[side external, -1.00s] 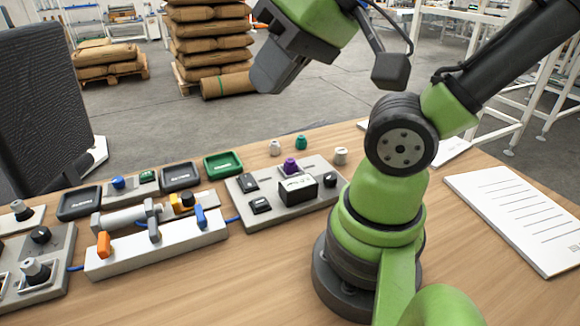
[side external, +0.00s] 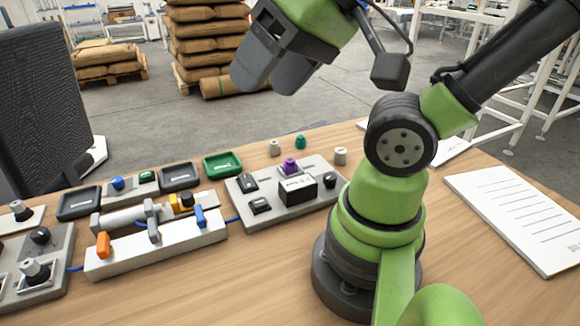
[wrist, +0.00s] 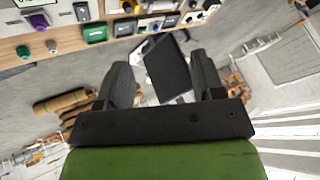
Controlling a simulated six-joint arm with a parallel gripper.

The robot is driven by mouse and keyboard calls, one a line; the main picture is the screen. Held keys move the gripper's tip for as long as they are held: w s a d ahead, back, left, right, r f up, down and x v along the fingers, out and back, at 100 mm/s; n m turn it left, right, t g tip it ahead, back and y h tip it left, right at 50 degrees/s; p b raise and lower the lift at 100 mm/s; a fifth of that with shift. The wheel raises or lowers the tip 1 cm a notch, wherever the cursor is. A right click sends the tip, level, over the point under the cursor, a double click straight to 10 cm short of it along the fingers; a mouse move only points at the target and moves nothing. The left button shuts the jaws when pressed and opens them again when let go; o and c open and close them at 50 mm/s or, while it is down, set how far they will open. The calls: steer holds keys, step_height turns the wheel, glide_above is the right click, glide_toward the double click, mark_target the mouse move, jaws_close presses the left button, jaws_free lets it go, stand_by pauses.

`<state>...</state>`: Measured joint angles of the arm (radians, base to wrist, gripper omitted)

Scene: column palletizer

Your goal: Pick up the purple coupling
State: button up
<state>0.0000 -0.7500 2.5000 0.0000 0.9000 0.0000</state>
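The purple coupling (side external: 290,166) stands at the back of a grey control panel (side external: 240,213), behind a black-sided box with a white top.
Near the coupling stand a green coupling (side external: 300,142) and two pale ones (side external: 275,148), (side external: 341,155). A white base with clamps (side external: 160,245) lies front left. Bare table lies in front of the panel.

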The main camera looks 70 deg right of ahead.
steer(key=m+g+h, duration=0.2)
steer(key=m+g, duration=0.5)
steer(key=m, duration=1.8)
glide_above(289, 160)
step_height(289, 160, down, 16)
steer(key=shift+m, duration=0.5)
steer(key=f, duration=0.5)
steer(key=shift+s+f, duration=0.3)
steer(key=shift+s, duration=0.1)
steer(key=f, duration=0.5)
steer(key=shift+w+f, duration=0.3)
steer(key=shift+w, duration=0.05)
